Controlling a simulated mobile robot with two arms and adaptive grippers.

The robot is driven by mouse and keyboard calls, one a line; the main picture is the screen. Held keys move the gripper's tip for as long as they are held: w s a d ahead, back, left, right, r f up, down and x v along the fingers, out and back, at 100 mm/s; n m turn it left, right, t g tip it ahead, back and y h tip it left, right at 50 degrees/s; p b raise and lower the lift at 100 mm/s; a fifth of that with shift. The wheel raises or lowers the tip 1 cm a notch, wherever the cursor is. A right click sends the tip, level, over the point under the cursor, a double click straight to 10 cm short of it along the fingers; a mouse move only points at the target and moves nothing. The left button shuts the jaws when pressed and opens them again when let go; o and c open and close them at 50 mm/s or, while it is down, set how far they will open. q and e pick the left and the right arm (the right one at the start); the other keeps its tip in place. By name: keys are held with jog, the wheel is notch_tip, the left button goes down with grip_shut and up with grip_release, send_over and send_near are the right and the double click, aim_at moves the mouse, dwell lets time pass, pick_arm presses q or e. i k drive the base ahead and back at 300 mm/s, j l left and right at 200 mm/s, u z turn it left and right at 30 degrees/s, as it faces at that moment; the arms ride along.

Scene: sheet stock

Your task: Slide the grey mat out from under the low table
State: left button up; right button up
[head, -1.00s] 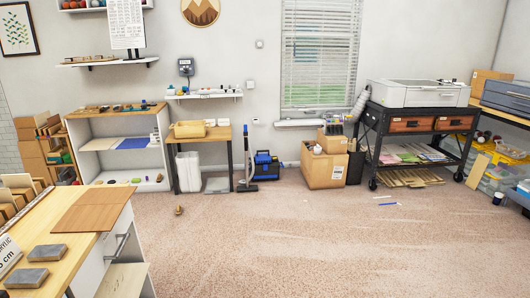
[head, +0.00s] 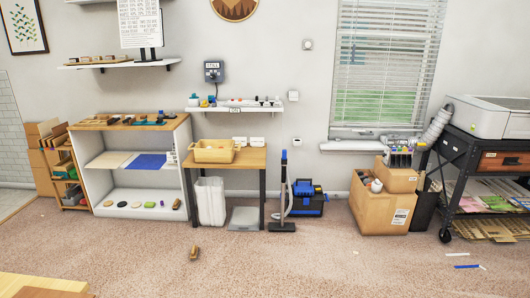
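The low table (head: 252,160) stands against the back wall, with a light wood top and dark legs. A flat grey mat (head: 243,219) lies on the carpet under its right half, and its front edge shows between the legs. A white bin (head: 210,203) stands under the left half, to the left of the mat. A tan tray (head: 213,153) sits on the tabletop. Neither of my grippers is in view.
A white shelf unit (head: 95,183) stands left of the table. A vacuum (head: 283,200) and a blue-black toolbox (head: 311,204) stand to its right, then a cardboard box (head: 385,212). A small brown object (head: 194,252) lies on the carpet in front. Other carpet there is mostly clear.

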aim_at(243, 219)
jog(key=i, duration=2.05)
jog(key=i+j, duration=0.1)
jog(key=i, duration=0.85)
jog(key=i+j, duration=0.15)
jog(key=i, duration=0.8)
jog(key=j+u, duration=0.05)
